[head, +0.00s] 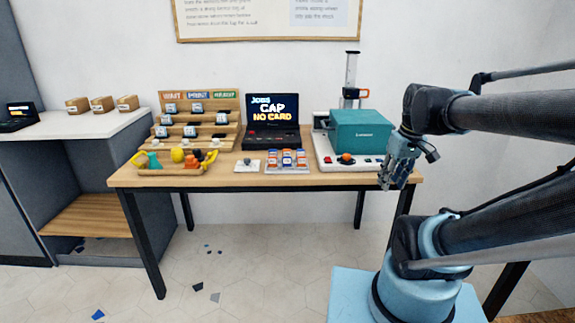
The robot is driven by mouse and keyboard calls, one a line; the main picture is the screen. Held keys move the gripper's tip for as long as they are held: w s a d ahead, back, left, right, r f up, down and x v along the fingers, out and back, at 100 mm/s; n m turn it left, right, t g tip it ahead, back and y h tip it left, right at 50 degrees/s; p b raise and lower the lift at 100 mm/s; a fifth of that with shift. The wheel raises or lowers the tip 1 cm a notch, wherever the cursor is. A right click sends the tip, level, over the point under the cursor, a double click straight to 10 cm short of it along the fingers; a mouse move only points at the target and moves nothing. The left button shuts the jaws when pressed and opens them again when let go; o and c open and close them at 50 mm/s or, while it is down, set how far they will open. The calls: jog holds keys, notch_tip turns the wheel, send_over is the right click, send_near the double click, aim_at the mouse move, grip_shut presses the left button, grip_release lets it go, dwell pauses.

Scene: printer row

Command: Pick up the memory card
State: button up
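I cannot single out the memory card for certain at this size. Three small upright pieces with orange, white and blue faces (287,157) stand in a pale tray (288,170) near the table's front edge. A black console (270,137) behind them has a screen reading "JOBS CAP NO CARD". My gripper (386,186) hangs downward by the table's right front, apart from the three pieces and to their right. Its fingers are small and dark, so whether it is open or shut is unclear. I see nothing held in it.
A teal machine (361,131) on a white base stands right of the console. A wooden rack (198,107) marked WAIT, PRINT, REJECT holds small labelled pieces. Coloured objects fill a wooden tray (172,171) at the left. A small pale block (248,167) lies between. Boxes (102,104) sit on the left counter.

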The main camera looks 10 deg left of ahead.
jog(key=w+a+r+n+g+y, duration=0.1)
jog(key=w+a+r+n, duration=0.35)
jog(key=w+a, duration=0.2)
jog(key=w+a+r+n+y, duration=0.1)
jog(key=w+a+r+n, duration=0.35)
jog(key=a, duration=0.35)
jog(key=n+g, duration=0.2)
jog(key=n, duration=0.4)
send_near(288, 157)
jog(key=shift+y, duration=0.5)
jog(key=x, duration=0.4)
jog(key=shift+d+f, duration=0.1)
jog(key=shift+d, duration=0.2)
jog(key=shift+w+x, duration=0.15)
jog(key=shift+x, duration=1.15)
jog(key=shift+w+x, duration=0.1)
jog(key=shift+x, duration=1.25)
grip_shut()
